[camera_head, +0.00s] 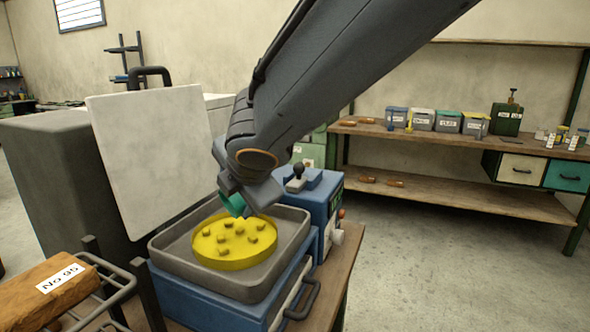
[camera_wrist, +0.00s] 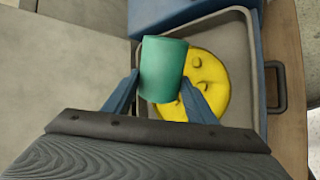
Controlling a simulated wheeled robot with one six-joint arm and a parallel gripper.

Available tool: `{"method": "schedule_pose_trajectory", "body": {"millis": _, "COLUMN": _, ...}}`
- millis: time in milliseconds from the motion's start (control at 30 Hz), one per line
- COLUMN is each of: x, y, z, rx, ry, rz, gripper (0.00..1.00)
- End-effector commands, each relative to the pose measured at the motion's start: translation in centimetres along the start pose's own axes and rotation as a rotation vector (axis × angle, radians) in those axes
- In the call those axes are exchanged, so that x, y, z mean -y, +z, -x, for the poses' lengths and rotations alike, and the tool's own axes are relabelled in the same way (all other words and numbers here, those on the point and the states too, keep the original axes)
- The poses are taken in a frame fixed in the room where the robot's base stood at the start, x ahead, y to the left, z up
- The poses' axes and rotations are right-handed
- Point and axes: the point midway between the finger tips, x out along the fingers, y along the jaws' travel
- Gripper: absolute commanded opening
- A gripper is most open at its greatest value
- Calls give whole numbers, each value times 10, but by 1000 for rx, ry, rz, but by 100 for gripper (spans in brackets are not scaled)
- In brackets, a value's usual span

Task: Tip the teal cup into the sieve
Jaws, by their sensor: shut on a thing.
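The teal cup (camera_wrist: 163,70) is between the two blue fingers of my gripper (camera_wrist: 160,92), which is shut on it. In the head view the cup (camera_head: 233,204) shows only in part below my gripper (camera_head: 241,195), and it looks tilted. The cup is above the yellow round sieve (camera_head: 235,257), near its back edge. In the wrist view the cup covers part of the sieve (camera_wrist: 208,78). Several small brownish-yellow lumps (camera_head: 238,231) lie in the sieve. The inside of the cup is hidden.
The sieve sits in a grey tray (camera_head: 165,247) on a blue machine with a handle (camera_head: 303,298). A white upright panel (camera_head: 150,150) stands behind left. A blue box with a black knob (camera_head: 325,195) is at the right. A wooden block (camera_head: 40,300) lies on a rack at front left.

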Motion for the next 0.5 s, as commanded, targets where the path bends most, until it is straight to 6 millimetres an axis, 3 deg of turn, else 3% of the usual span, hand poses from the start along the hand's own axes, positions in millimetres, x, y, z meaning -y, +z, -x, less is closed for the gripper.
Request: {"method": "schedule_pose_trajectory", "body": {"millis": 500, "x": 0, "y": 8, "z": 0, "rx": -93, "ry": -3, "rz": -95, "gripper": 28}}
